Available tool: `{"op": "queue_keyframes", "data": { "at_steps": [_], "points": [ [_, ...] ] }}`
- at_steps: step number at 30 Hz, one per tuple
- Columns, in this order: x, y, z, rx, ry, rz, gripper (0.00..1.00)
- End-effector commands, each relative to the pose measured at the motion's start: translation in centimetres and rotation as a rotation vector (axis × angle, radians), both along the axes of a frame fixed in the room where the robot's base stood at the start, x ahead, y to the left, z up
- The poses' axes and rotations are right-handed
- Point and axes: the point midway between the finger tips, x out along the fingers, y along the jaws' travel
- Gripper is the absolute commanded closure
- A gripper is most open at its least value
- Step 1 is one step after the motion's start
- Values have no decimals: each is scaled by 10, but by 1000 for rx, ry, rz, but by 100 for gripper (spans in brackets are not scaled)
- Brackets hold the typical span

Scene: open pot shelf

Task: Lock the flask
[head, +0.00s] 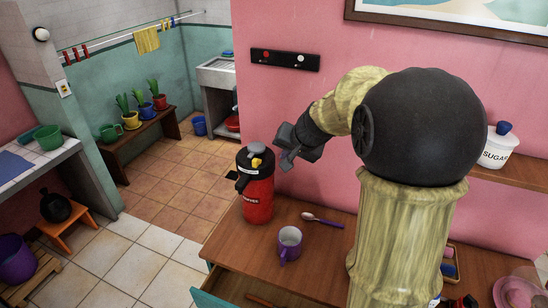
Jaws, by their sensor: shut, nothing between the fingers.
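A red flask (257,197) with a black top stands upright on the wooden counter. On its lid are a grey knob and a yellow part (256,162); from here I cannot tell whether the lid is locked. My gripper (283,161) is shut and empty, just right of the flask's top. Its fingertips are close to the lid, and I cannot tell whether they touch it.
A purple mug (289,243) and a spoon (323,220) lie right of the flask on the counter (238,264). An open drawer (213,288) juts out at the front. A sugar jar (497,150) stands on a shelf at right.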

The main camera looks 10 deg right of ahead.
Motion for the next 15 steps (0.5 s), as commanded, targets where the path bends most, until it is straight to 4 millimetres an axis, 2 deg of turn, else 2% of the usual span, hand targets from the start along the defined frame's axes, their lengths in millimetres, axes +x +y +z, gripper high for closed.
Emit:
{"op": "queue_keyframes", "data": {
  "at_steps": [15],
  "points": [
    [43,12,-61,0,5,-1,100]
  ]
}}
